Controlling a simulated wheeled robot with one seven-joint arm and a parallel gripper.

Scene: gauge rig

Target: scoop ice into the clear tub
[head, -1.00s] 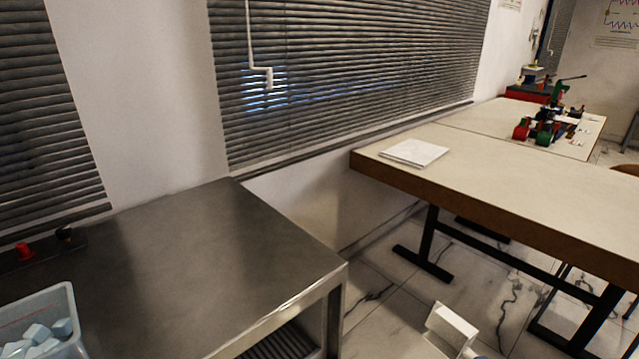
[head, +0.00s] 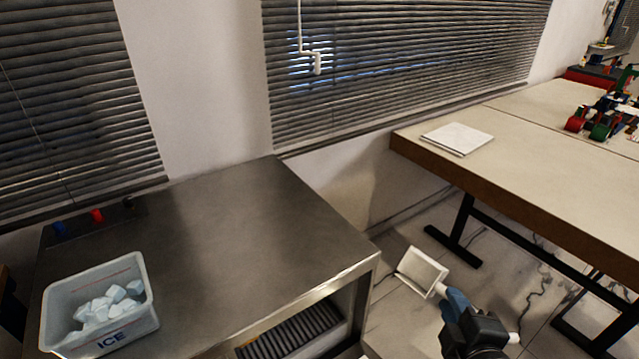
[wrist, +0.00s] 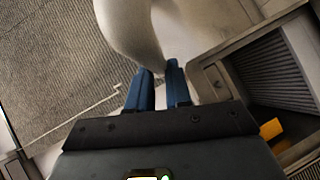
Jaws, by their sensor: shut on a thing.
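A pale, translucent tub (head: 134,328) marked ICE stands on the left end of the steel table, with white ice cubes (head: 106,303) in it. No second tub shows. My gripper (head: 449,297) is at the lower right in the head view, past the table's right edge and well away from the tub. It is shut on a white scoop (head: 420,270), whose square pan looks empty and sits over the floor. In the wrist view, my blue fingers (wrist: 158,88) are close together, with the blurred white scoop (wrist: 130,28) just beyond them.
The steel table (head: 230,250) is bare right of the tub. Small blue and red items (head: 97,215) stand at its back left. A wooden table (head: 530,165) with a white pad (head: 457,138) is at the right. A yellow thing (wrist: 271,130) shows in the wrist view.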

